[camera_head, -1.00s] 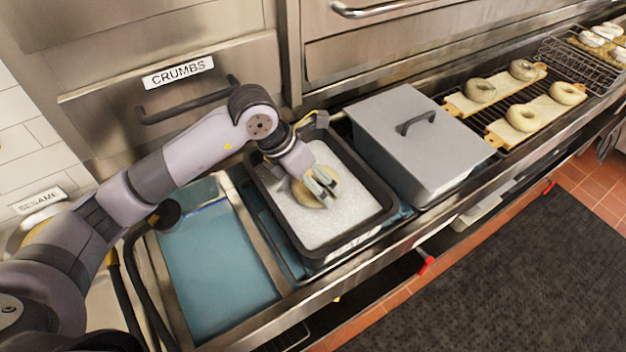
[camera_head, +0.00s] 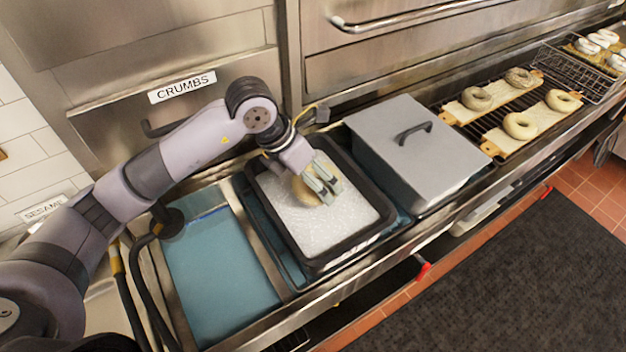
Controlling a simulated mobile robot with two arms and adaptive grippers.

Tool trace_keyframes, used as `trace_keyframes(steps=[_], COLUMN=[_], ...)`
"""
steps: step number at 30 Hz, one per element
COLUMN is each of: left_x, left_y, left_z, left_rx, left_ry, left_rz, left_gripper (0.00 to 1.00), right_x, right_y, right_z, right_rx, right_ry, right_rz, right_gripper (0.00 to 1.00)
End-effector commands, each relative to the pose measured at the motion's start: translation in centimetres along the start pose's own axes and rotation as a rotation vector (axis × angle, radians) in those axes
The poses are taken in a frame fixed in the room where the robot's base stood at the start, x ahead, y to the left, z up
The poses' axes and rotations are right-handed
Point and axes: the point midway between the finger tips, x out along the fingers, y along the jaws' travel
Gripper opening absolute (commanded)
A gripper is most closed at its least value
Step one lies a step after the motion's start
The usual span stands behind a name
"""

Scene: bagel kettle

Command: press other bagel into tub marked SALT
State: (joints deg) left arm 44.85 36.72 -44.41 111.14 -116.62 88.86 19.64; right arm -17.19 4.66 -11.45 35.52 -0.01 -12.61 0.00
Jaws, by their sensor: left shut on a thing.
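A black-rimmed tub (camera_head: 318,268) filled with white grains stands in the counter well in the middle of the view. Small white lettering on its front side is too small to read. My left gripper (camera_head: 326,190) reaches down over the tub from the left. It is shut on a pale tan bagel (camera_head: 302,190), which is at the surface of the white grains, partly hidden by the fingers. I cannot tell whether the bagel touches the grains or is pressed into them. My right gripper is not in view.
A grey lidded box (camera_head: 420,155) stands right of the tub. An open well with a blue bottom (camera_head: 215,270) lies to the left. Several bagels lie on boards (camera_head: 541,118) on a rack at right. A drawer marked CRUMBS (camera_head: 182,86) is behind my arm.

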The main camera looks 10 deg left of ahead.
Motion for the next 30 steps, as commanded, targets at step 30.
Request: trace_keyframes(steps=[30], left_x=[-5.3], left_y=[-1.1], left_z=[2.2], left_rx=[-0.001], left_ry=[-0.001], left_rz=[0.000], left_gripper=[0.54], right_x=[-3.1], right_y=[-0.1], right_z=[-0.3], right_rx=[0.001], right_ry=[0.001], right_rz=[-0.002], right_gripper=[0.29])
